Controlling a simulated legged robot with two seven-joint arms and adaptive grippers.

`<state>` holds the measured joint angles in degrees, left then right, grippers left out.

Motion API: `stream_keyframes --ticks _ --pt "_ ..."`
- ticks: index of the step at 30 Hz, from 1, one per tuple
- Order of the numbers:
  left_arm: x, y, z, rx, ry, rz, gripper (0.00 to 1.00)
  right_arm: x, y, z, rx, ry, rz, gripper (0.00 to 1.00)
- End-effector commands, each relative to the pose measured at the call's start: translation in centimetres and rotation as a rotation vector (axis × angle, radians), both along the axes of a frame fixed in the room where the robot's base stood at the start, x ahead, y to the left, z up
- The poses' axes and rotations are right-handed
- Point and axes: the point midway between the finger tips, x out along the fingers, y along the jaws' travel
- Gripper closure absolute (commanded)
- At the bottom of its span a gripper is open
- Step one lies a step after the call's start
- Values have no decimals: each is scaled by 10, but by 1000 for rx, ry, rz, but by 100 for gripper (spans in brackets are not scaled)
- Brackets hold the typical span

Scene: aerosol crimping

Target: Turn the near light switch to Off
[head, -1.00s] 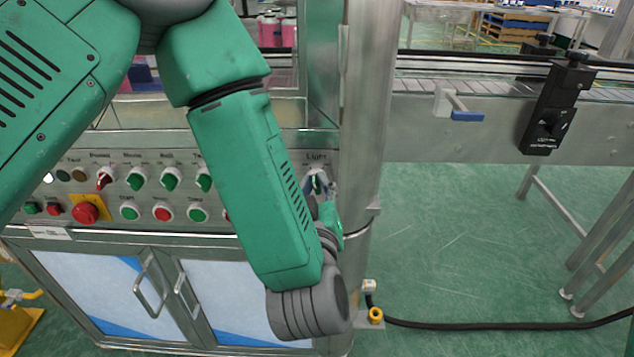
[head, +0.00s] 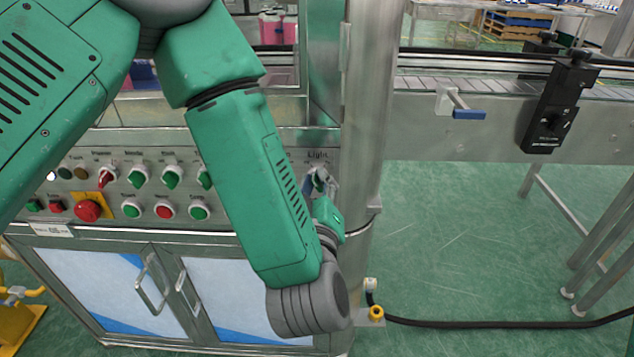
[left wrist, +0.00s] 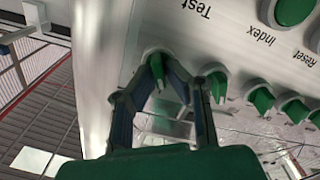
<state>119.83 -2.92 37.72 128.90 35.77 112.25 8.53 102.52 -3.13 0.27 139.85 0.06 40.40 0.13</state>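The light switch is a small green rotary knob under the "Light" label at the right end of the control panel (head: 232,158). It shows in the left wrist view (left wrist: 157,68) but is mostly covered in the head view. My left gripper (head: 318,180) is at this switch. In the left wrist view its two fingers (left wrist: 158,76) converge on either side of the knob and appear shut on it. The knob's exact setting is hard to read. My right gripper is not in view.
Other green knobs (head: 171,178), a red knob (head: 106,179), push buttons (head: 163,212) and a red emergency stop (head: 88,211) lie left along the panel. A metal post (head: 366,110) stands just right of the switch. A conveyor (head: 470,85) runs farther right.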

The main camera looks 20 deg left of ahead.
Motion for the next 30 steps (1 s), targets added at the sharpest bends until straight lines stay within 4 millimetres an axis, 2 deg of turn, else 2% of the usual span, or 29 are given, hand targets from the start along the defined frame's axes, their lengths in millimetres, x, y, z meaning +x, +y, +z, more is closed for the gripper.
stream_keyframes --ticks 12,24,30 --pt "-2 -1 -1 0 3 -2 72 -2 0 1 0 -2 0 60" --pt "-52 -17 -1 4 1 -7 72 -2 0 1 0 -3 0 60" --pt "-68 -21 -1 1 1 -1 72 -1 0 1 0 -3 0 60"
